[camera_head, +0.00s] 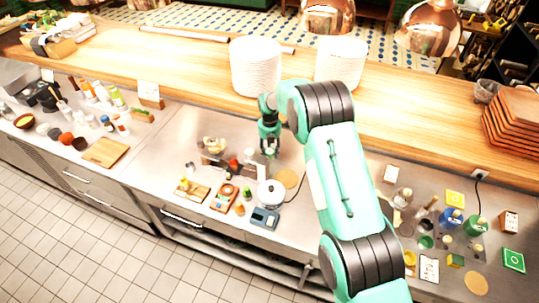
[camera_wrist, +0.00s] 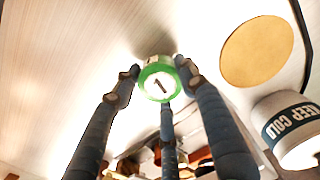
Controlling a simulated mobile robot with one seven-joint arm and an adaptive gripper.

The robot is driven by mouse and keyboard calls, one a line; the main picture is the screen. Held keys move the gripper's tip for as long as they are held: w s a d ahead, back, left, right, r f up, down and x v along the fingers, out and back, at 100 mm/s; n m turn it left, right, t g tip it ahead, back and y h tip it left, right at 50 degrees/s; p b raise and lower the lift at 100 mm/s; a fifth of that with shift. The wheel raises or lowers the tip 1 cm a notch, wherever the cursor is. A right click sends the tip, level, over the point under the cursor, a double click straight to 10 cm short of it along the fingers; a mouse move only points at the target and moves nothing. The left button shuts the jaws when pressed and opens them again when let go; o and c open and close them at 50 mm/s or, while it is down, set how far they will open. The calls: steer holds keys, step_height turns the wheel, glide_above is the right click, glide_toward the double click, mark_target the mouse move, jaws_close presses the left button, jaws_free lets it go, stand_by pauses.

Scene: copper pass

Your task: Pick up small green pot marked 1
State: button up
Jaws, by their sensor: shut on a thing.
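The small green pot marked 1 (camera_wrist: 159,79) shows in the wrist view, its round pale top with a black 1 and a green rim facing the camera. My gripper (camera_wrist: 160,88) has its dark fingers closed around the pot, touching its sides. In the head view my gripper (camera_head: 269,146) points down over the steel counter, left of my green arm. I cannot make out the pot in the head view; the fingers hide it. From these views I cannot tell how far the pot is above the counter.
A white pot labelled KEEP COLD (camera_wrist: 290,128) stands near, right of the fingers; a round tan board (camera_wrist: 257,52) lies beside it. Small boards with items (camera_head: 222,197) and a scale (camera_head: 265,218) are in front. Stacked white plates (camera_head: 256,68) stand on the wooden shelf behind.

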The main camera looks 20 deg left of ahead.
mark_target(270, 151)
steer(key=shift+r, duration=0.1)
steer(key=shift+r+b, duration=0.3)
steer(key=shift+r, duration=4.65)
